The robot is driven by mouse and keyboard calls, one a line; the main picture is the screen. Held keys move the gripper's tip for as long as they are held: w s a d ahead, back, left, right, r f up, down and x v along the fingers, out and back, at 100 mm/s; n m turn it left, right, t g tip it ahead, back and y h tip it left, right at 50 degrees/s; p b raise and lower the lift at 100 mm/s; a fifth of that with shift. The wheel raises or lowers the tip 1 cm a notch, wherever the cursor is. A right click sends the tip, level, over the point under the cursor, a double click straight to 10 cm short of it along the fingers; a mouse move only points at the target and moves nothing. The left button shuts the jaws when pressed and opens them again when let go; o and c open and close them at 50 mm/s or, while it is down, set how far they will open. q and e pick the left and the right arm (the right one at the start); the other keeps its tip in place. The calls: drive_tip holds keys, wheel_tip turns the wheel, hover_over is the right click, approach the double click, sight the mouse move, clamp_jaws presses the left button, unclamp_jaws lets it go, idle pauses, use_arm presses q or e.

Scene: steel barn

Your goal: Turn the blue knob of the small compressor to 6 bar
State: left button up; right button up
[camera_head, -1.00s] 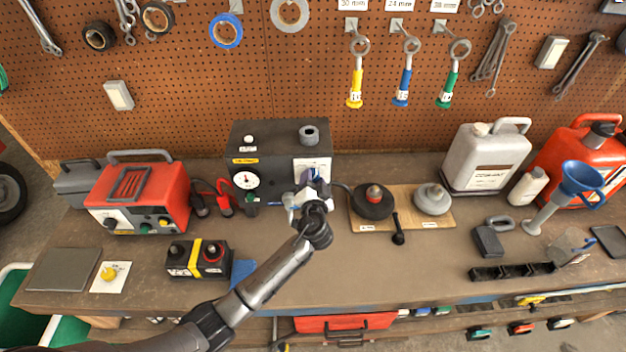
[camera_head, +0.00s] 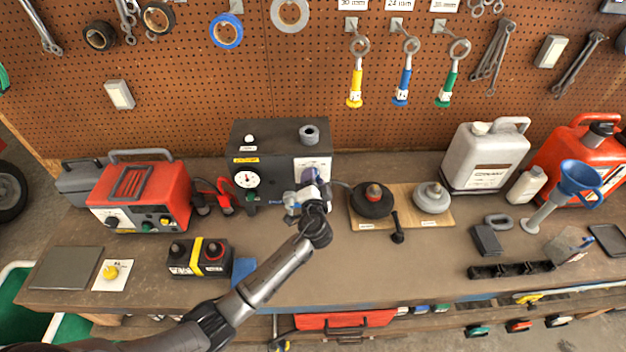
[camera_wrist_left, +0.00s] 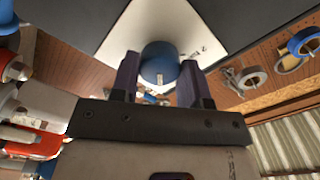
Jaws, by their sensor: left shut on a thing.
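The small compressor (camera_head: 275,138) is a dark grey box at the back of the bench, with a round white gauge (camera_head: 246,179) on its front. A pale dial plate (camera_head: 305,163) sits at the right of its front. My left gripper (camera_head: 312,181) is at this plate and hides the knob in the head view. In the left wrist view the round blue knob (camera_wrist_left: 160,62) sits on the pale plate, between the two purple fingers of my left gripper (camera_wrist_left: 160,84), which is shut on it. The gauge reading is too small to tell. My right gripper is not in view.
A red charger (camera_head: 142,195) and a black battery (camera_head: 200,258) stand left of the compressor. A wooden board (camera_head: 400,192) with two round weights is to its right. White and red canisters stand farther right. The bench front centre is mostly clear.

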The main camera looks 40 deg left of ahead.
use_arm(q)
drive_tip(key=o, duration=0.9)
drive_tip(key=b+v, duration=0.1)
drive_tip(key=v, duration=1.2)
drive_tip(key=shift+s+d, duration=0.25)
drive_tip(key=shift+s, duration=0.05)
